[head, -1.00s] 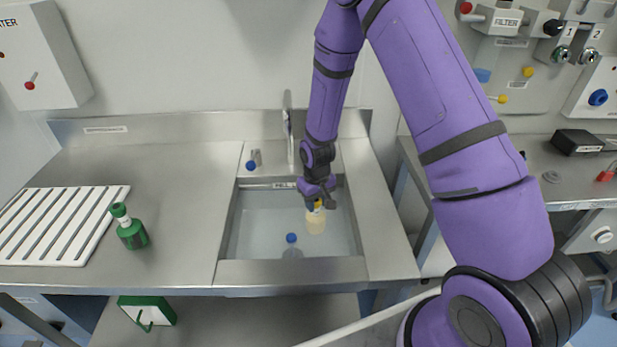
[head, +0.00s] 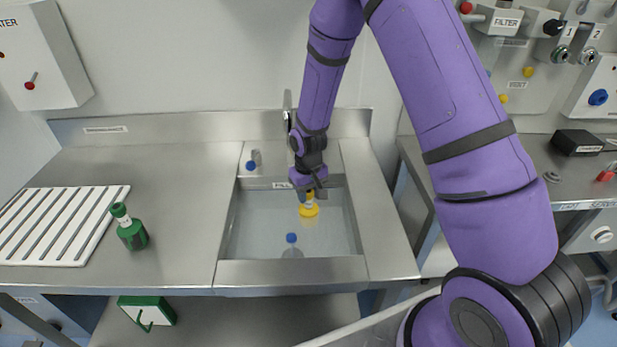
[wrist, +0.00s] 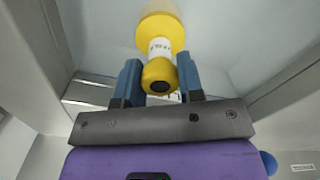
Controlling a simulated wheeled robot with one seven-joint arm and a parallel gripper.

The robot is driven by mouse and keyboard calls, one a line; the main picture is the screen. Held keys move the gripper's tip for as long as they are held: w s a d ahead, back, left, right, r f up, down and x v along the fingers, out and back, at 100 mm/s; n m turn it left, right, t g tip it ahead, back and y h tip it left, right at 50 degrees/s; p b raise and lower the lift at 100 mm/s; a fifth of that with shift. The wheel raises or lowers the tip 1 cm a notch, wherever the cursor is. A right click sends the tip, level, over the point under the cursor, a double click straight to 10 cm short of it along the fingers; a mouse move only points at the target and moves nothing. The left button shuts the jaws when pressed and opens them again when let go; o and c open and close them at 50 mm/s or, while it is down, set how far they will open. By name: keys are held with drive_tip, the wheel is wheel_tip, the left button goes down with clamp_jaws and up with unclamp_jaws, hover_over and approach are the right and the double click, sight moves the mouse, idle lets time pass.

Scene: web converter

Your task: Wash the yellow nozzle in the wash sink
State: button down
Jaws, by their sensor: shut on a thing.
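The yellow nozzle (head: 309,209) is upright in my gripper, over the wash sink (head: 240,240). It has a wide yellow base, a white labelled middle and a yellow top; these also show in the wrist view (wrist: 160,22). My gripper (wrist: 157,82) is shut on the nozzle's upper part, with a blue-grey finger on each side. In the head view my gripper (head: 309,192) hangs above the sink's right half.
A blue-capped item (head: 291,240) stands in the sink's front part. The tap (head: 287,118) rises behind the sink, beside a small blue-ended fitting (head: 251,163). A green nozzle (head: 131,229) stands by the white slatted rack (head: 60,220) at left. The counter between is clear.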

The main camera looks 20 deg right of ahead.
wheel_tip(320, 180, up, 14)
drive_tip(key=shift+f, duration=0.25)
idle(0.6)
drive_tip(key=shift+d, duration=0.1)
idle(1.2)
